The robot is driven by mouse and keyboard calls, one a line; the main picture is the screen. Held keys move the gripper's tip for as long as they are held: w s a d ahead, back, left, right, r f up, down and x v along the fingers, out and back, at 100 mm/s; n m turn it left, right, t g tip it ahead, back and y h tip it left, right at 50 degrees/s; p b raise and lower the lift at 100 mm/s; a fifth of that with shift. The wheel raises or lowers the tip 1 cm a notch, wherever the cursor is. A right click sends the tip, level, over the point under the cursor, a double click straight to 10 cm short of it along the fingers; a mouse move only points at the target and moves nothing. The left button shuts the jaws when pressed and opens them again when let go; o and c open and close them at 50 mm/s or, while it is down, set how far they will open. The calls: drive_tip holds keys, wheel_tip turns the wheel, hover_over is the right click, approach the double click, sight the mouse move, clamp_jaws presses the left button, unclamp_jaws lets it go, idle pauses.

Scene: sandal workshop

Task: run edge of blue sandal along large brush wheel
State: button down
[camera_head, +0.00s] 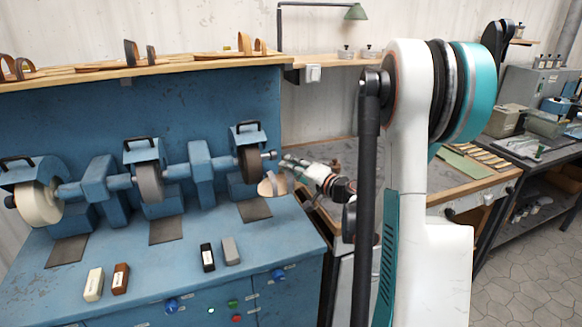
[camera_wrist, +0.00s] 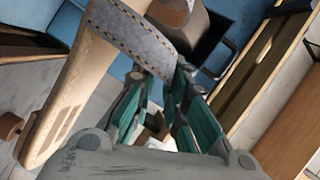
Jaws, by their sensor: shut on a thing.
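My gripper (camera_head: 287,164) is at the right end of the blue grinding machine, beside its dark brown wheel (camera_head: 250,164). It is shut on the blue sandal (camera_head: 272,186), which hangs close to that wheel; I cannot tell whether they touch. In the wrist view the sandal shows a blue denim strap (camera_wrist: 140,38) with orange stitching and a long tan sole (camera_wrist: 72,92). The teal fingers (camera_wrist: 160,85) close at the strap's end. The largest wheel is the cream one (camera_head: 38,204) at the far left. A grey wheel (camera_head: 149,183) is in the middle.
Metal hoods cover the wheel tops. Several small blocks, such as a brown one (camera_head: 121,278), lie on the machine's front ledge. A wooden shelf (camera_head: 150,67) with sandals runs above. A wooden workbench (camera_head: 420,185) stands to the right, behind my arm.

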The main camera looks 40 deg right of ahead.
drive_tip(key=shift+w, duration=0.2)
drive_tip(key=shift+w+d+r, duration=0.1)
drive_tip(key=shift+w, duration=0.15)
drive_tip(key=shift+w+d+r, duration=0.1)
drive_tip(key=shift+w+d, duration=0.05)
drive_tip(key=shift+w, duration=0.25)
idle(1.0)
drive_tip(key=shift+s+a, duration=0.15)
drive_tip(key=shift+a, duration=0.45)
idle(0.5)
drive_tip(key=shift+a, duration=0.4)
drive_tip(key=shift+a, duration=0.25)
drive_tip(key=shift+d, duration=0.1)
drive_tip(key=shift+d, duration=0.1)
